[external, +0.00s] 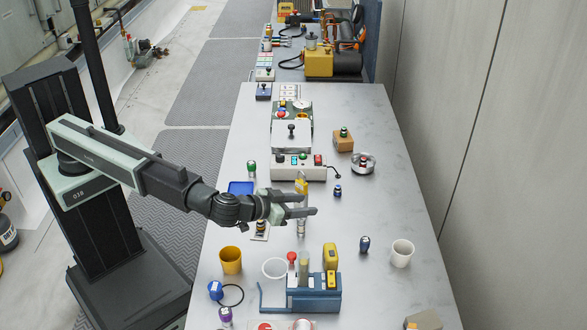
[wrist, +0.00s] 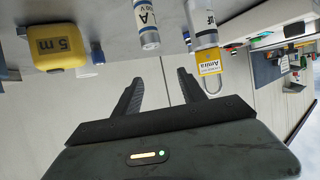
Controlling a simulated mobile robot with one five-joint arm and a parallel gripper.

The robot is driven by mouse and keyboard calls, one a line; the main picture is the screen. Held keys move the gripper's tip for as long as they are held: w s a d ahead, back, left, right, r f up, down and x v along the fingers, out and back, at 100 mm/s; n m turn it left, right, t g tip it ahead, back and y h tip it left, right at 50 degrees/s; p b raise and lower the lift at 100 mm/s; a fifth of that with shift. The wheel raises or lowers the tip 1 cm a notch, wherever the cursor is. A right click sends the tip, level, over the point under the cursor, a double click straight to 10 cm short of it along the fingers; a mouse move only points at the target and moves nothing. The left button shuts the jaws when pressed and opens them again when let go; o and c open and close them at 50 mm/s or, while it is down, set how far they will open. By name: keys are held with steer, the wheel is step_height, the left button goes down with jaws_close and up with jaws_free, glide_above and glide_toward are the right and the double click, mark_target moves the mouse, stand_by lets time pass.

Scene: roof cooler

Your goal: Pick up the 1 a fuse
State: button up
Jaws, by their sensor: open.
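The 1 A fuse is a small pale cylinder with metal ends and a printed label (wrist: 147,28), standing on the bench in the wrist view, which is upside down. In the external view, a small silvery cylinder just below my gripper appears to be this fuse (external: 301,229). My gripper (external: 310,204) reaches over the bench from the left, open and empty. In the wrist view its fingers (wrist: 160,76) point toward the fuse, which is beyond the tips and slightly left of their middle. The fuse is apart from both fingers.
Another labelled cylinder (wrist: 203,28) stands close beside the fuse, with a yellow padlock (external: 301,186) next to it. A yellow 5 m tape (wrist: 60,48) is on the other side. A blue rack (external: 325,300), a yellow cup (external: 231,261) and a white cup (external: 402,253) stand nearby.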

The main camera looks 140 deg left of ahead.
mark_target(303, 224)
steer(key=shift+f+b, duration=2)
steer(key=f+b, duration=0.4)
steer(key=shift+a, duration=0.2)
steer(key=shift+w+a, duration=0.3)
steer(key=shift+a, duration=0.45)
steer(key=shift+a+f, duration=0.1)
steer(key=shift+a, duration=0.3)
jaws_close()
